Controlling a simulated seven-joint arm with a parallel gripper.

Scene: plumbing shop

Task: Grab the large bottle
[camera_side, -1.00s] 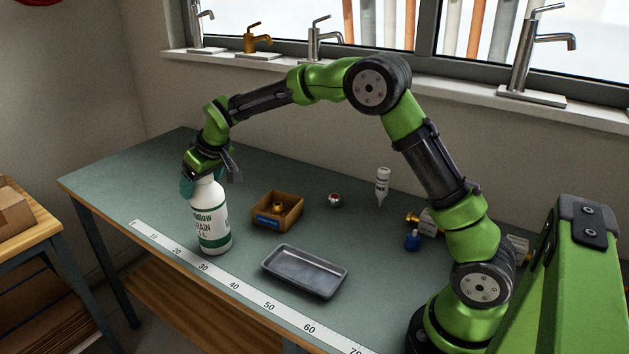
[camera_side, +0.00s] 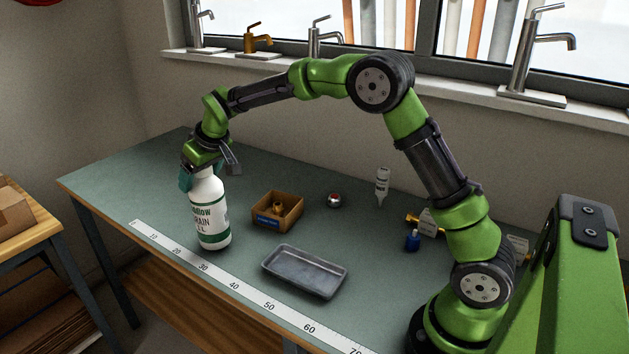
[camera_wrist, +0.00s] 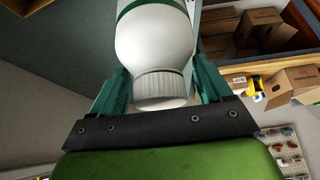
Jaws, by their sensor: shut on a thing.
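The large bottle (camera_side: 209,212) is white with green bands and dark lettering. It is upright near the left front part of the bench, by the ruler strip; I cannot tell whether its base touches the bench. My gripper (camera_side: 201,177) is at its top, shut on the neck and cap area. In the wrist view the white ribbed cap (camera_wrist: 161,88) sits between the two teal fingers of my gripper (camera_wrist: 160,92), with the bottle's shoulder and a green band beyond it. The far finger is partly hidden in the side view.
A grey metal tray (camera_side: 304,286) lies right of the bottle. A cardboard box (camera_side: 292,214) with a brass fitting stands behind the tray. A small white bottle (camera_side: 382,186), a round metal item (camera_side: 334,200) and a blue-and-brass valve (camera_side: 413,241) are farther right. The ruler strip (camera_side: 250,286) runs along the front edge.

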